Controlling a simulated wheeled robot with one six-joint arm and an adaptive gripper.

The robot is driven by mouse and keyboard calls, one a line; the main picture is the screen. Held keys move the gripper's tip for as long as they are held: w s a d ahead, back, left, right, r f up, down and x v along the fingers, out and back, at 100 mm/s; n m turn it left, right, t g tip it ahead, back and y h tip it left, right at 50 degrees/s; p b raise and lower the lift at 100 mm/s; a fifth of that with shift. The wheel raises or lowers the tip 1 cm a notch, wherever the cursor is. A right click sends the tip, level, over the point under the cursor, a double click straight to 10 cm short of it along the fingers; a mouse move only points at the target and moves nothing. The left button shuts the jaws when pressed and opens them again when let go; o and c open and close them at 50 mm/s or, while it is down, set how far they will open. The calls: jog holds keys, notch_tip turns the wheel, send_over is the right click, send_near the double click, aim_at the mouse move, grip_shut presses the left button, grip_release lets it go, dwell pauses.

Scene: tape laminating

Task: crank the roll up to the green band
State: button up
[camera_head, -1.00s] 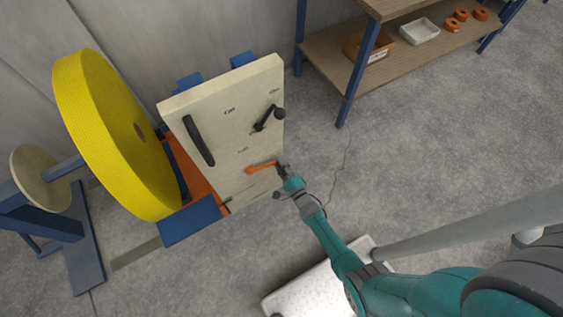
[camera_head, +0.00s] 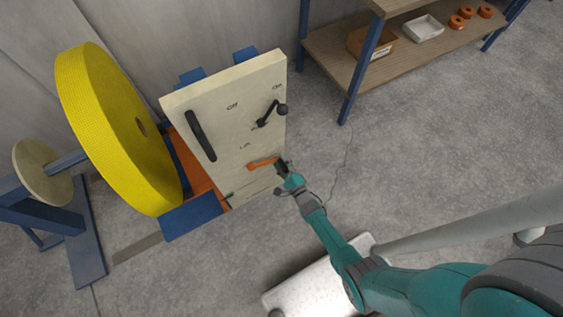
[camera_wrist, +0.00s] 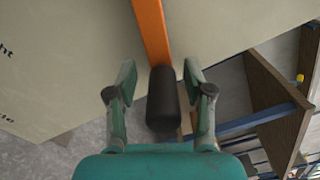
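The large yellow roll (camera_head: 85,120) stands upright at the left in the head view. To its right is a cream panel (camera_head: 225,130) with an orange crank (camera_head: 262,163) on its lower right part; the crank arm points right. My gripper (camera_head: 284,170) is at the crank's outer end. In the wrist view, the crank's orange arm (camera_wrist: 151,30) leads to a black handle (camera_wrist: 162,98), which lies between my two open fingers (camera_wrist: 162,85) with a gap on each side. A small dark green mark (camera_head: 229,196) shows near the panel's lower edge; I cannot tell if it is the green band.
The panel also carries a long black handle (camera_head: 201,136) and a black lever (camera_head: 268,115) below "On". A wooden shelf unit (camera_head: 335,52) with boxes and orange rolls stands at the upper right. A thin cable (camera_head: 346,160) lies on otherwise open floor.

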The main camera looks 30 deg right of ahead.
jog(key=s, duration=1.2)
